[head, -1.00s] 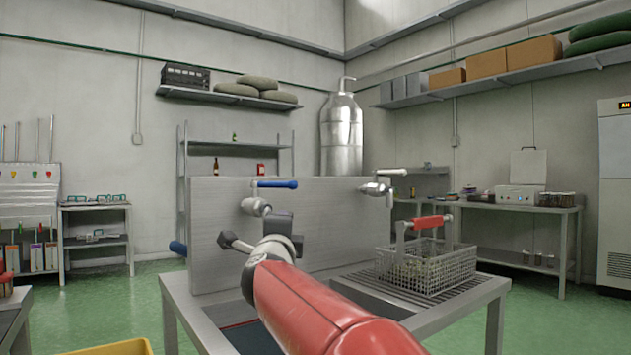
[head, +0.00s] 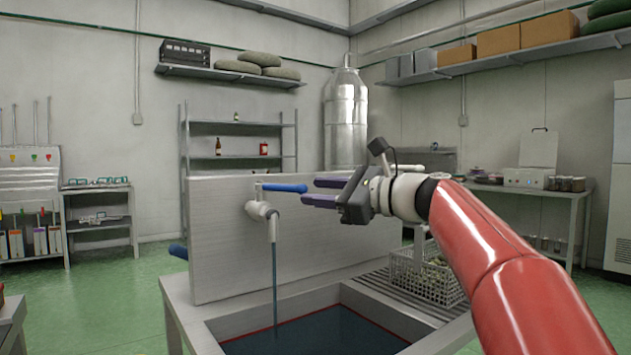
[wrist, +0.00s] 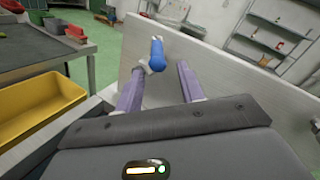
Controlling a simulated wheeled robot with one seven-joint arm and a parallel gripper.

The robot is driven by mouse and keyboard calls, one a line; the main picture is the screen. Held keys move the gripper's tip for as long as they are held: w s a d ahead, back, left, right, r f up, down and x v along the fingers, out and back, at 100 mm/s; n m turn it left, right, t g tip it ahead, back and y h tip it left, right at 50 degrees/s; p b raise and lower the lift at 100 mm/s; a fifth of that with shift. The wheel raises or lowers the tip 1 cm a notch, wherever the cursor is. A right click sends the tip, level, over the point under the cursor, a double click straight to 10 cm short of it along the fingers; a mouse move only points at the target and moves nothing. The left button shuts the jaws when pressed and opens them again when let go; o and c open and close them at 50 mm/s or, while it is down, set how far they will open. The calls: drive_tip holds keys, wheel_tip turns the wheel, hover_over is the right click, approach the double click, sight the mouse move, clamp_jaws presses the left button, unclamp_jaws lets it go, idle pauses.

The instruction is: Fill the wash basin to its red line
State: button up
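The wash basin (head: 215,332) is sunk in the steel sink bench, with dark water inside. Its red line (head: 290,319) shows on the walls, and the water surface lies close below or at it; I cannot tell exactly. A thin stream (head: 275,275) falls from the tap (head: 262,211) with the blue lever (head: 284,187). My gripper (head: 311,191) is open and empty, its two purple fingers just right of the lever's end. In the wrist view, the blue lever (wrist: 157,52) shows between and beyond the spread fingers.
A wire basket (head: 425,277) stands on the drainboard right of the basin, partly behind my arm. The steel splash panel (head: 225,240) stands behind the tap. A yellow bin (wrist: 35,100) shows at left in the wrist view. Shelves and side tables line the walls.

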sight(300, 189)
drive_tip(key=shift+a+r+g, duration=0.15)
drive_tip(key=shift+g, duration=0.15)
drive_tip(key=p+x, duration=0.1)
drive_tip(key=x, duration=0.6)
drive_tip(key=shift+a, duration=0.15)
drive_tip(key=shift+c, duration=0.2)
clamp_jaws()
